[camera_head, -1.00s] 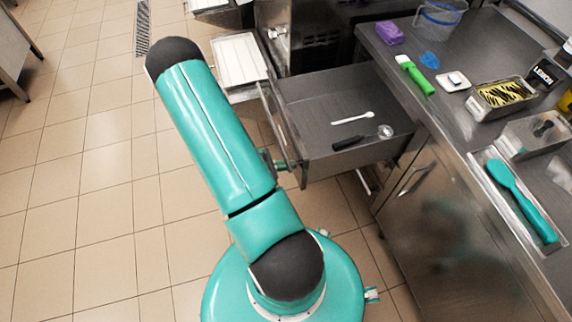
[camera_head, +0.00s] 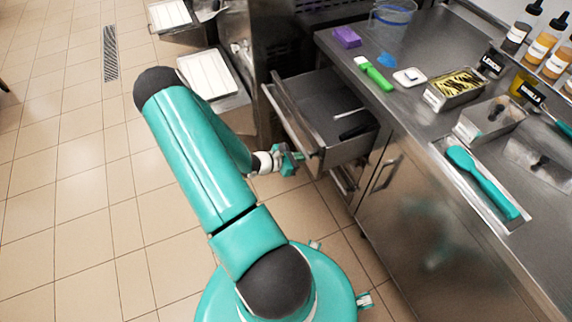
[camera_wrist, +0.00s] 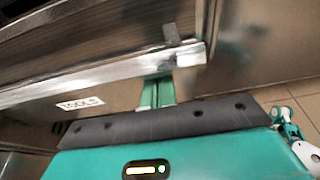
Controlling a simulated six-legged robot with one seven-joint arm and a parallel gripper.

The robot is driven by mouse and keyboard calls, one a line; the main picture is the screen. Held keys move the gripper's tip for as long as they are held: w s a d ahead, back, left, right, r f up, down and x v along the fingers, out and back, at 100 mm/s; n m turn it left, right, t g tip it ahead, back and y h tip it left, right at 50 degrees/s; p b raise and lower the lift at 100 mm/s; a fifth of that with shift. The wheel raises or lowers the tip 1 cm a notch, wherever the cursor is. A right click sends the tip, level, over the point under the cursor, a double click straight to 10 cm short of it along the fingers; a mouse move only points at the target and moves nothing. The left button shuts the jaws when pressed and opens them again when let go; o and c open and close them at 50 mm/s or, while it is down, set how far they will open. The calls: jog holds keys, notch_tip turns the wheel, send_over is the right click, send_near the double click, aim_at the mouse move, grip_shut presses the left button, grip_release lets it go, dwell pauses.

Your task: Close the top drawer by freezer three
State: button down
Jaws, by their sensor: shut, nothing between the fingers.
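The top drawer (camera_head: 312,92) is a grey metal drawer, partly open under the steel counter. A white spoon (camera_head: 349,113) and a dark-handled tool (camera_head: 356,131) lie inside, partly hidden by the counter. My gripper (camera_head: 298,160) is at the outer side of the drawer front, near its near end. In the wrist view the green fingers (camera_wrist: 157,91) are shut together and empty. Their tips meet or almost meet the bright metal edge of the drawer front (camera_wrist: 110,80). A white label reading TOOLS (camera_wrist: 80,103) shows to the left of the fingers.
The counter (camera_head: 420,110) holds a purple block (camera_head: 346,37), a green-handled tool (camera_head: 374,74) and a teal spatula (camera_head: 482,182). A cabinet door (camera_head: 410,205) is below it. A white tray (camera_head: 207,74) stands beyond the drawer. Tiled floor at left is clear.

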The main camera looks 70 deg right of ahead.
jog(key=s+d, duration=1.6)
jog(key=shift+s+d+r, duration=0.15)
jog(key=shift+d, duration=0.05)
jog(key=shift+s+d, duration=0.1)
jog(key=shift+s, duration=0.05)
jog(key=shift+w, duration=0.35)
jog(key=f+v, duration=0.1)
jog(key=v, duration=1.3)
jog(key=shift+a+f, duration=0.25)
jog(key=shift+a, duration=0.05)
jog(key=shift+w, duration=0.1)
